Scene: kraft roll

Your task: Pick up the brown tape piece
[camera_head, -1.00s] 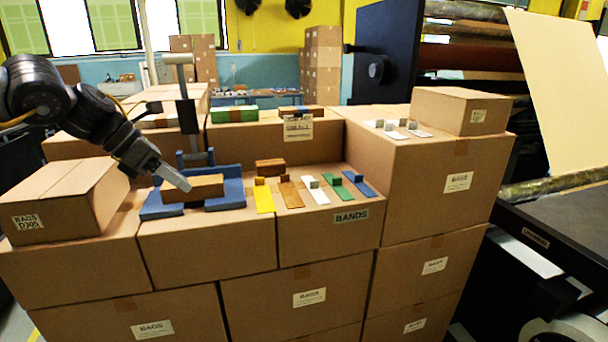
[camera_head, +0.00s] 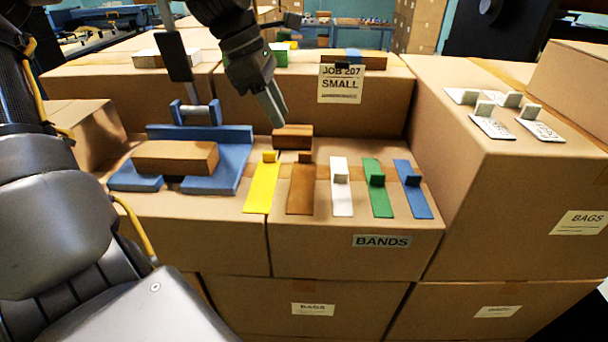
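The brown tape piece (camera_head: 300,194) is a flat strip with a small upright tab at its back end. It lies on the carton top marked BANDS, between a yellow strip (camera_head: 261,192) and a white strip (camera_head: 341,196). My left gripper (camera_head: 275,112) points down from the top of the view, behind and above the brown tape piece and apart from it. Its fingers overlap from this side, so their opening is hidden; I see nothing held. A brown block (camera_head: 292,132) stands behind the brown tape piece, just below the fingertips. My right gripper is out of view.
Green (camera_head: 377,195) and blue (camera_head: 412,194) strips lie to the right. A blue fixture (camera_head: 232,165) holding a brown box (camera_head: 174,158), with an upright handle, stands left. A taller carton (camera_head: 340,112) rises behind, and another (camera_head: 520,170) with white tags stands right.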

